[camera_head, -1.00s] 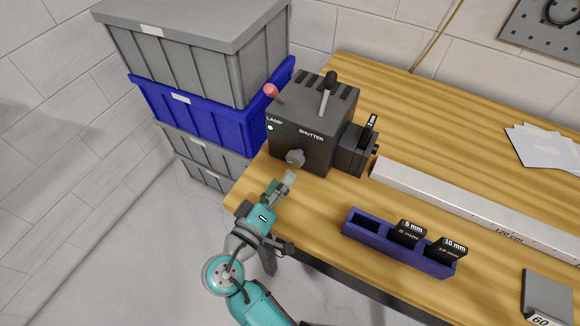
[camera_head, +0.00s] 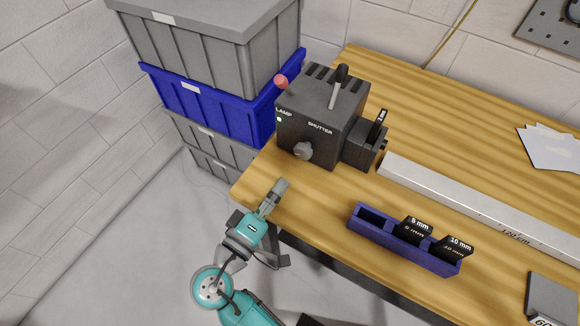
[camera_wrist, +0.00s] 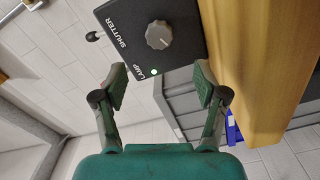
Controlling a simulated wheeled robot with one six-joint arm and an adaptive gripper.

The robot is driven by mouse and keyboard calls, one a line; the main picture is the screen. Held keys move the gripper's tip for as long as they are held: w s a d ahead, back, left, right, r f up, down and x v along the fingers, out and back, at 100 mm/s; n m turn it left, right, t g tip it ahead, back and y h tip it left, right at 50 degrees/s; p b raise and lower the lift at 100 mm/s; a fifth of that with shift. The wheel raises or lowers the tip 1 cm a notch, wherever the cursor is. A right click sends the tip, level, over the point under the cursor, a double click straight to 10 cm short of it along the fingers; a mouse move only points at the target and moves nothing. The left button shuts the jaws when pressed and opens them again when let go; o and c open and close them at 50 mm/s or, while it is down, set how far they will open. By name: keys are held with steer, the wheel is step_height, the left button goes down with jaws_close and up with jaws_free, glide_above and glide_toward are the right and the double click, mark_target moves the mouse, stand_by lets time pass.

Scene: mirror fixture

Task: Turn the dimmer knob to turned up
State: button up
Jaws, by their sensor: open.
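The dimmer knob (camera_head: 302,151) is a grey round knob low on the front of the dark lamp housing (camera_head: 310,132). In the wrist view the knob (camera_wrist: 159,35) lies beyond the fingertips, with a light pointer line on its face. The green lamp light (camera_wrist: 154,72) is lit beside it. My gripper (camera_head: 279,187) is in front of and below the knob, near the table's edge, apart from it. In the wrist view my gripper (camera_wrist: 160,78) is open, with nothing between its fingers.
A red-tipped lever (camera_head: 282,82) and a black-tipped shutter lever (camera_head: 340,78) rise from the housing. A blue slotted holder (camera_head: 375,233) with labelled plates and a long metal rail (camera_head: 455,193) lie to the right. Stacked crates (camera_head: 205,105) stand at left.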

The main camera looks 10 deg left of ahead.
mark_target(301, 155)
steer(key=n, duration=0.6)
steer(key=shift+w+d, duration=0.1)
steer(key=shift+w, duration=0.15)
steer(key=n, duration=0.5)
steer(key=shift+w+r, duration=0.1)
steer(key=shift+w, duration=0.2)
steer(key=x, duration=1)
steer(key=shift+w+d, duration=0.15)
steer(key=shift+w, duration=0.2)
steer(key=c, duration=1.1)
